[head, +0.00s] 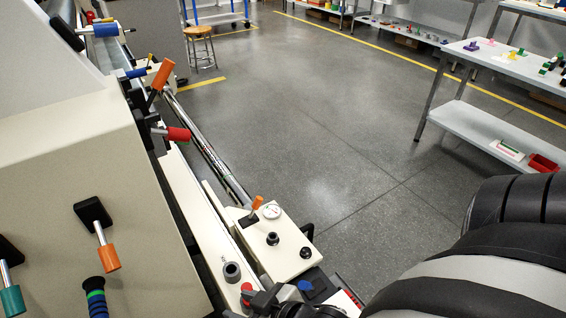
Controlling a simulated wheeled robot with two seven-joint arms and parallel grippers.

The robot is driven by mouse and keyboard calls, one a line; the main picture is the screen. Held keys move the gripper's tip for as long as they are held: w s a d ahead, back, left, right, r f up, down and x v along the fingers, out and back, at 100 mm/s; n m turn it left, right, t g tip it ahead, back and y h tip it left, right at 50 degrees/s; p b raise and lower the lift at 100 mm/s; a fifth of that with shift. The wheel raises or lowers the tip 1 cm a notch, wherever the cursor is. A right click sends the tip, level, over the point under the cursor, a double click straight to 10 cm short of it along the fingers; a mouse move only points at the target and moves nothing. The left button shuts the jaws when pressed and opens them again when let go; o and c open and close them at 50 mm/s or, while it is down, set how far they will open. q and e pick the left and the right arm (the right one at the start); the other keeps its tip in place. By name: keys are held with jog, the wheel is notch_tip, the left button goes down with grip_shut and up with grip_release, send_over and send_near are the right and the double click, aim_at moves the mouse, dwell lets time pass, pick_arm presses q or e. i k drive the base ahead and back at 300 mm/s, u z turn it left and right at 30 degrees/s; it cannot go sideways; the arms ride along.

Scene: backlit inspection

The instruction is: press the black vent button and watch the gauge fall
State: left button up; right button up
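A cream machine panel (282,262) lies at the lower middle of the head view. It carries a small white round gauge (272,212); its needle is too small to read. A black button (272,238) sits just below the gauge, and a second black round control (305,252) sits to its right. I cannot tell which one is the vent button. My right gripper (262,299) shows in part as dark pieces at the bottom edge, below and apart from both black controls. Its fingers are too cut off to tell open from shut. My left gripper is not in view.
An orange lever (257,203) stands beside the gauge. A red button (246,290), a grey knob (232,271) and a blue button (305,286) are near my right gripper. A large cream housing (60,180) with levers fills the left. Open floor (330,130) lies beyond.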

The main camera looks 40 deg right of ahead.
aim_at(305, 252)
jog(key=u, duration=1.65)
jog(key=k, duration=2.5)
jog(key=z, duration=1.5)
jog(key=i, duration=1)
jog(key=u, duration=0.05)
